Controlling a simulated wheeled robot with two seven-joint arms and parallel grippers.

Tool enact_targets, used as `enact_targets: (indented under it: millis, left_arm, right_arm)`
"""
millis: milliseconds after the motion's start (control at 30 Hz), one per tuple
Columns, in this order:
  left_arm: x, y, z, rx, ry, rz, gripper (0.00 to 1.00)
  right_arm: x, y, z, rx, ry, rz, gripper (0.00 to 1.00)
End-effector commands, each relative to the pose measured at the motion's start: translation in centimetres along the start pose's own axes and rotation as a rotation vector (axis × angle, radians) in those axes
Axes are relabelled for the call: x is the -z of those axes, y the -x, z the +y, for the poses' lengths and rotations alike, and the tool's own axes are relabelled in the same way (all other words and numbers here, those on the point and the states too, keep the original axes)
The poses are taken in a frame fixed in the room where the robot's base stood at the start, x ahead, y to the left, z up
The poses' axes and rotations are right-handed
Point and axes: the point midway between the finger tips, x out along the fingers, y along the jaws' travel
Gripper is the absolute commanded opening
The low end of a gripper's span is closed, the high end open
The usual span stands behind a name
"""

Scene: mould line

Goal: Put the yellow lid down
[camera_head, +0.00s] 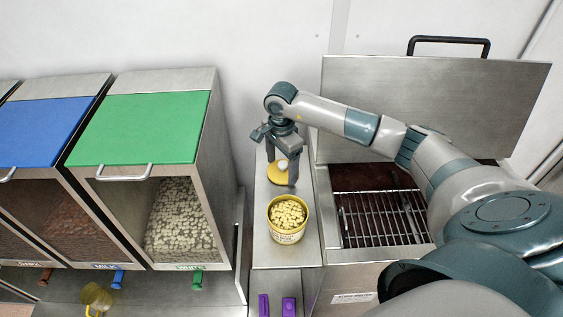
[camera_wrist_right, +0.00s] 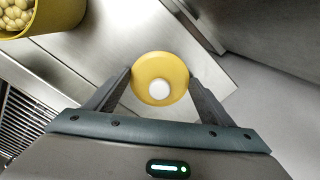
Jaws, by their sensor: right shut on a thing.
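The yellow lid (camera_head: 277,174) is a round disc with a white knob, low over the narrow steel shelf (camera_head: 262,245) behind the yellow tub (camera_head: 289,237). My right gripper (camera_head: 282,176) is above the shelf and shut on the lid. In the right wrist view the lid (camera_wrist_right: 160,79) sits between the two fingertips, with its white knob facing the camera. I cannot tell whether the lid touches the shelf. The tub is open and full of pale yellow pieces; its edge also shows in the right wrist view (camera_wrist_right: 62,14). My left gripper is not in view.
Bins with green (camera_head: 140,128) and blue (camera_head: 42,132) lids stand on the left. An open steel box with a wire rack (camera_head: 380,218) is on the right. Two purple items (camera_head: 288,306) lie at the shelf's front. A yellow transparent cup (camera_head: 97,296) is at lower left.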

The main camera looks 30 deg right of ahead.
Motion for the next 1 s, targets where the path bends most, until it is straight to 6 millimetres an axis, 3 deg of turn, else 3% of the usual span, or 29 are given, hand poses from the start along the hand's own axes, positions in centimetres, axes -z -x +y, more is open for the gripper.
enact_targets:
  millis: [400,433,500,1000]
  left_arm:
    - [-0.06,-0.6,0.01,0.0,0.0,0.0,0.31]
    - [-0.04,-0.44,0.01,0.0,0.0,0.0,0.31]
    - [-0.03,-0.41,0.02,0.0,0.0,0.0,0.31]
    - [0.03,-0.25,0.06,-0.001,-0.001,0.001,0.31]
  right_arm:
    - [0.01,-0.48,-0.03,0.001,0.001,0.0,0.55]
    - [0.01,-0.32,-0.04,0.001,0.0,0.0,0.83]
    - [0.0,-0.3,-0.03,0.001,0.0,0.0,0.94]
    - [0.02,0.19,-0.07,0.002,0.001,0.0,0.94]
